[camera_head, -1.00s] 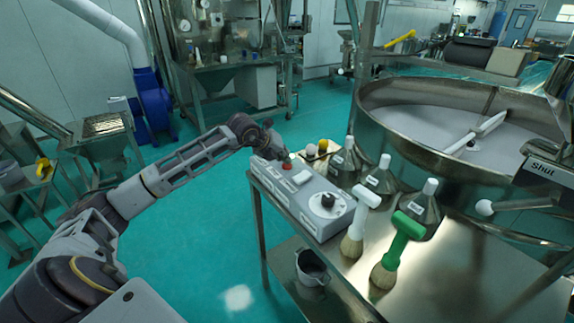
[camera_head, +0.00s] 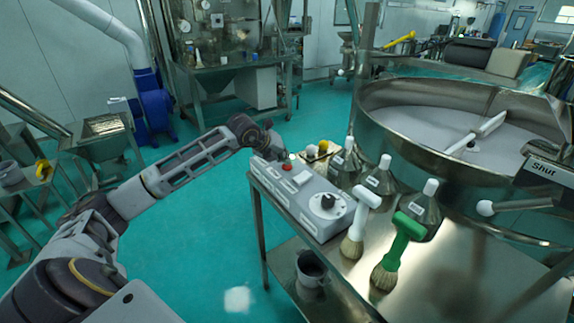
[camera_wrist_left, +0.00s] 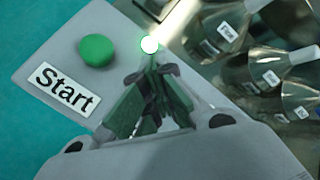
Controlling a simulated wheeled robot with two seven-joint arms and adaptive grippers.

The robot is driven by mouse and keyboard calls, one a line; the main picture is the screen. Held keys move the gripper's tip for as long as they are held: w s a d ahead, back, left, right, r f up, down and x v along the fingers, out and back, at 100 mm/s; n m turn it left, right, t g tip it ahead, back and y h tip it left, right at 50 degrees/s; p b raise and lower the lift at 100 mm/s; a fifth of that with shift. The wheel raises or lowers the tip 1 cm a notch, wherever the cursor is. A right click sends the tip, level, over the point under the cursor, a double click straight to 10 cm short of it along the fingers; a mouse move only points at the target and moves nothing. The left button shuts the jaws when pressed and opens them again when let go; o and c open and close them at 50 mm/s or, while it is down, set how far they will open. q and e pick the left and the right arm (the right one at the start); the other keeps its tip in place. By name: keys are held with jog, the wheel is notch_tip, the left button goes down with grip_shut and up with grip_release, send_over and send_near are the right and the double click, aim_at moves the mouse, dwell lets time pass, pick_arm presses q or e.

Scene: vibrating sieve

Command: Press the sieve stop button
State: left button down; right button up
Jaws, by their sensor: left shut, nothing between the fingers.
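The grey control box (camera_head: 312,207) stands on the steel table, with a red button (camera_head: 287,166) near its far end, a white block and a dark dial. In the left wrist view, a green button (camera_wrist_left: 97,50) sits beside a "Start" label (camera_wrist_left: 64,88) on the box. My left gripper (camera_head: 281,155) is at the far end of the box, close to the red button. I cannot tell whether it touches. Its fingers (camera_wrist_left: 149,58) are shut and empty in the left wrist view, with a bright white light at their tips. The red button does not show there. My right gripper is out of view.
Steel-and-white flasks (camera_head: 380,182) stand right of the box. A white-handled brush (camera_head: 361,222) and a green-handled brush (camera_head: 398,250) stand near the front. The large round sieve (camera_head: 455,140) is behind at right.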

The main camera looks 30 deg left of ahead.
pick_arm(q)
jog(key=shift+r+p, duration=0.3)
jog(key=shift+r, duration=0.5)
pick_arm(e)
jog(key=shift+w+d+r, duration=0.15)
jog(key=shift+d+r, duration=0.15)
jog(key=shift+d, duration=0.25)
pick_arm(q)
jog(key=shift+r, duration=0.1)
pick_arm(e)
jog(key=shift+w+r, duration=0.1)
pick_arm(q)
jog(key=shift+r+p, duration=0.35)
jog(key=shift+r, duration=0.9)
jog(key=shift+r+p, duration=0.6)
jog(key=shift+r, duration=0.55)
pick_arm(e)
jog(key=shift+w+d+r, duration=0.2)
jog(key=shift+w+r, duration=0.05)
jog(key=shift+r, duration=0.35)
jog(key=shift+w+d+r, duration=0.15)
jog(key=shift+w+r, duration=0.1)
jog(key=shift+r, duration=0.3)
